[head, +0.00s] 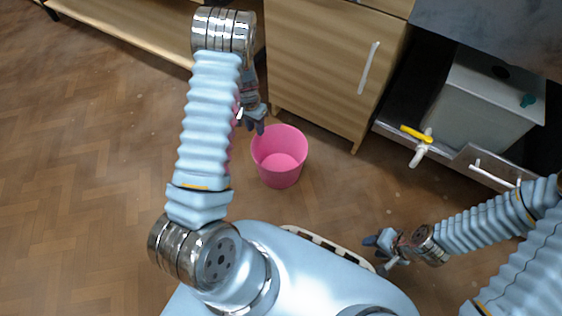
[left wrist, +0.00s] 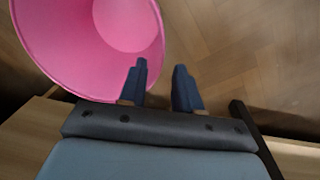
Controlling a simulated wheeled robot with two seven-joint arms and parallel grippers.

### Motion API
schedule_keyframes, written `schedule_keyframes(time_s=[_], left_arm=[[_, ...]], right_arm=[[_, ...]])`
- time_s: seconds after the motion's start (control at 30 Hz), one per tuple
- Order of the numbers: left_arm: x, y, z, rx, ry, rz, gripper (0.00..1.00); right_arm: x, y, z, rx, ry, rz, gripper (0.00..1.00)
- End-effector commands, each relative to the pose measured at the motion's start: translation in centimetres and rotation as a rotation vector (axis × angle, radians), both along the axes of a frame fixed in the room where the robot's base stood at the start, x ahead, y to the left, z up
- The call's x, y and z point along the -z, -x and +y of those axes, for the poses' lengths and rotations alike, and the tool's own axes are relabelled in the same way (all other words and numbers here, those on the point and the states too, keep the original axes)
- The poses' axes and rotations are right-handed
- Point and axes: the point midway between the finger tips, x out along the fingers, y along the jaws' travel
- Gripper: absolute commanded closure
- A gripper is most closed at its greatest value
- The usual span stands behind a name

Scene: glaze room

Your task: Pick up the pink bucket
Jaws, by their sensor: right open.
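The pink bucket (head: 279,172) stands upright and empty on the wooden floor in the middle of the head view. Its open mouth also fills the upper left of the left wrist view (left wrist: 75,50). My left gripper (head: 256,120) is at the bucket's upper left rim. In the left wrist view its two dark fingers (left wrist: 161,85) are apart. One finger overlaps the bucket's edge and the other is over the floor outside. I cannot tell whether they touch the rim. My right gripper (head: 382,245) is open and empty, low right of the bucket.
A wooden cabinet (head: 325,70) with a white handle stands just behind the bucket. A grey tank (head: 485,100) with a yellow-handled tap (head: 417,135) is at the right. A pink sliver shows behind my left arm. Floor at the left is clear.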

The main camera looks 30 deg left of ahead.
Motion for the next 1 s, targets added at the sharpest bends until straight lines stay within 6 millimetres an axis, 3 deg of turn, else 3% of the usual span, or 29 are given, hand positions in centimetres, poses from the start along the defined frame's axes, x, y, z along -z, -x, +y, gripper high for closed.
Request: schedule_keyframes(time_s=[0.1,0.27,0.53,0.87,1.0], left_arm=[[2.2,0.1,-0.2,-0.001,0.001,0.003,0.67],[3.4,0.1,-0.4,-0.002,0.000,0.001,0.67],[7.5,0.2,-0.9,-0.001,0.000,0.002,0.67],[8.3,0.2,-1.0,-0.002,0.000,0.001,0.67],[8.3,0.1,-1.0,-0.002,0.000,0.001,0.89]], right_arm=[[0.6,0.0,0.0,0.002,0.000,-0.002,0.57],[0.8,-0.1,0.0,0.002,0.000,-0.002,0.57],[2.0,-0.1,-0.1,0.004,0.002,-0.005,0.57],[2.1,-0.1,-0.1,0.004,0.002,-0.006,0.57],[2.1,-0.1,-0.1,0.004,0.002,-0.005,0.57]])
